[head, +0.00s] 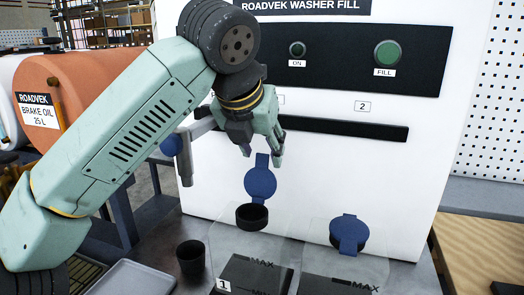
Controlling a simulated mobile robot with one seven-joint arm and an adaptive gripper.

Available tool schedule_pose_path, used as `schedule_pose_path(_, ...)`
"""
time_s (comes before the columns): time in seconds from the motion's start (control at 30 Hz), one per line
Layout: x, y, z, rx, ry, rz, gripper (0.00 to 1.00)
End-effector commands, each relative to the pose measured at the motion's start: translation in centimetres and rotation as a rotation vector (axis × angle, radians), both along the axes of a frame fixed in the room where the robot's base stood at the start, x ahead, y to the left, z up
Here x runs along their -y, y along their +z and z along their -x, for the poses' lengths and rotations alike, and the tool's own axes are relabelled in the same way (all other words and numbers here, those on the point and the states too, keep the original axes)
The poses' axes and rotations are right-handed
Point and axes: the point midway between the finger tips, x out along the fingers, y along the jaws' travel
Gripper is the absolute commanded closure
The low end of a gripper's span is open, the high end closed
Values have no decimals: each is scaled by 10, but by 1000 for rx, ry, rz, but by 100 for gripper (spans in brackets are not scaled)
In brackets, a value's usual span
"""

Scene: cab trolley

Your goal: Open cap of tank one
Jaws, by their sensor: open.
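Tank one (240,272) is a clear container with a "1" label and a MAX mark, in the lower middle of the head view. Its blue cap (260,184) stands tilted up behind the black filler neck (252,217), whose dark opening shows. My gripper (262,154) is open, fingers pointing down, just above the raised cap's tab in the picture. Nothing shows between its fingers. I cannot tell whether a finger touches the tab.
Tank two (345,276) stands to the right with its blue cap (349,232) down. The white washer fill panel (395,185) rises behind, with a black rail (345,128) and green buttons. A grey nozzle (184,160) hangs left. A black cup (191,257) and grey tray (130,279) lie front left.

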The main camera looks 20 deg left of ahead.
Motion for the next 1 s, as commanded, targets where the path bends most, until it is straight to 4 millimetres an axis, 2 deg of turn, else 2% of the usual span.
schedule_pose_path(0.3,-2,55,39,4,4,-2,58)
schedule_pose_path(0.5,-2,79,57,3,2,-1,58)
schedule_pose_path(0.7,-2,87,63,1,1,-1,58)
schedule_pose_path(1.0,-2,87,63,1,1,-1,58)
